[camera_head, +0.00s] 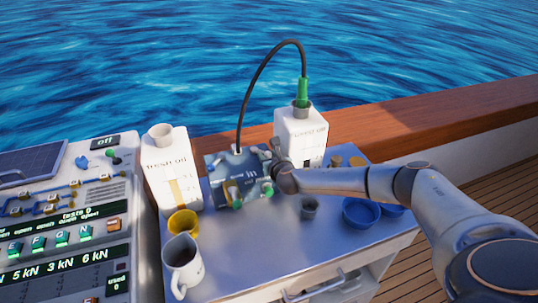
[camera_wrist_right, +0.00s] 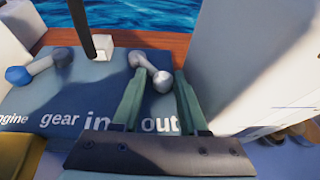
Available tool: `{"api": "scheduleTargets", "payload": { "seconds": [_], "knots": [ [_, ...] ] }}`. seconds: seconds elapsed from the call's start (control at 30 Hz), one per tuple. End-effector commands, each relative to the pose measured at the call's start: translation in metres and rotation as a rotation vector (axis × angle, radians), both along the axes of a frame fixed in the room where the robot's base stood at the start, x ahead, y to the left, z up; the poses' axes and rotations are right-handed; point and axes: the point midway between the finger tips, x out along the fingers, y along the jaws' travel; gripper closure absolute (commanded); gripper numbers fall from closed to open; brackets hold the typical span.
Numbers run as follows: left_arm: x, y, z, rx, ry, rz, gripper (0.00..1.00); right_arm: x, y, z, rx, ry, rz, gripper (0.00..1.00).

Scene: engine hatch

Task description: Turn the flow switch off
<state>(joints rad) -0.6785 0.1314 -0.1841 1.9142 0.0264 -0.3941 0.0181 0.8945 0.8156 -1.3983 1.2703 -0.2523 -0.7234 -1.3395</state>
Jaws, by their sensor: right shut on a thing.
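A dark blue box (camera_head: 232,172) stands on the table; its top reads "engine", "gear", "in" and "out" in the right wrist view (camera_wrist_right: 75,105). A grey lever with rounded ends (camera_wrist_right: 162,80) is on this box, by the "out" label. A second lever with a blue end (camera_wrist_right: 38,66) lies to its left. My right gripper (camera_head: 278,165) is at the right side of the box. Its two green fingers (camera_wrist_right: 163,82) are shut on the rounded end of the grey lever. No label names the flow switch. My left gripper is not in view.
White oil containers (camera_head: 172,185) (camera_head: 308,137) stand either side of the box. A black hose (camera_head: 262,68) arcs above it. A yellow cup (camera_head: 183,223), white jug (camera_head: 182,265) and blue bowl (camera_head: 360,212) are on the table. A control panel (camera_head: 62,215) with an "off" display is left.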

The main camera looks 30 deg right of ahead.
Motion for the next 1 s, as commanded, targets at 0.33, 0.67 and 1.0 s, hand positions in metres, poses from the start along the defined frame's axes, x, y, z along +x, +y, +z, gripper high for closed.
{"api": "scheduleTargets", "payload": {
  "seconds": [0.33, 0.67, 1.0],
  "knots": [
    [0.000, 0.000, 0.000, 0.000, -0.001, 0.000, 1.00, -0.001, 0.017, 0.000, 0.004, 0.000, -0.260, 1.00],
    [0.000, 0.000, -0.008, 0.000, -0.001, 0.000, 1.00, 0.000, 0.032, -0.002, 0.002, -0.001, -0.529, 1.00],
    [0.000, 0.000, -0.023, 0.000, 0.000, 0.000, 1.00, 0.003, 0.040, 0.000, -0.001, -0.003, -0.690, 1.00]
  ]
}}
